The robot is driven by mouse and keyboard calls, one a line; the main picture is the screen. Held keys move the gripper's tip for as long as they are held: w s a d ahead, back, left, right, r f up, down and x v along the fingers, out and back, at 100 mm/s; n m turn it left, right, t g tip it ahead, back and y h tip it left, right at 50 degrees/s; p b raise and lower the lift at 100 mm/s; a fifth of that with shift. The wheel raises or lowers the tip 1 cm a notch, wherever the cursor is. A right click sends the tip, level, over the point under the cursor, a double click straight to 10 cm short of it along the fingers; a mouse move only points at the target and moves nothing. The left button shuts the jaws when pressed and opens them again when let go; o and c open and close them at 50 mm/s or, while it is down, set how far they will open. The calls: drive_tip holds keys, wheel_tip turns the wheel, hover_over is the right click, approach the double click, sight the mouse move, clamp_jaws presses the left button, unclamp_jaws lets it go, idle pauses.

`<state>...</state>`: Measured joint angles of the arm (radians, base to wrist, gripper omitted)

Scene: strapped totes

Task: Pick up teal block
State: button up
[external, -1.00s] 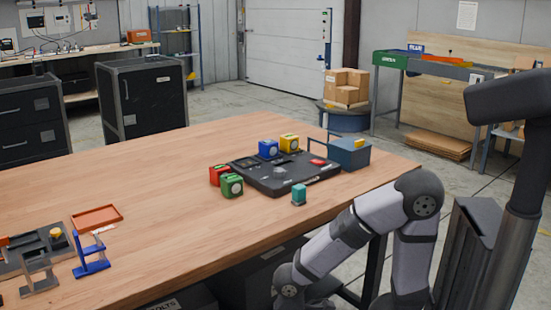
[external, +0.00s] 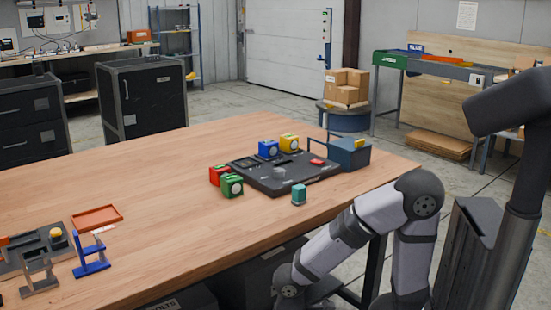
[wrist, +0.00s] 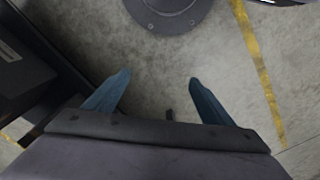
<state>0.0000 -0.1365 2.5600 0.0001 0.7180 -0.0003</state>
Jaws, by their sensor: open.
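The teal block (external: 299,194) stands on the wooden table near its front right edge, just in front of the black board in the external view. It is small and upright, with a darker base. My gripper (wrist: 155,92) shows in the wrist view with its two blue fingers spread wide and nothing between them. It points down at bare concrete floor, away from the table and the block. The gripper itself cannot be made out in the external view, and the block does not show in the wrist view.
The black board (external: 262,180) has red (external: 219,175), green (external: 232,185), blue (external: 268,149) and yellow (external: 289,143) blocks around it. A dark blue box (external: 349,154) stands at its right. An orange tray (external: 97,217) and a blue stand (external: 91,258) are at left. The table's middle is clear.

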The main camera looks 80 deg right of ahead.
drive_tip(key=c, duration=0.7)
drive_tip(key=shift+c, duration=0.2)
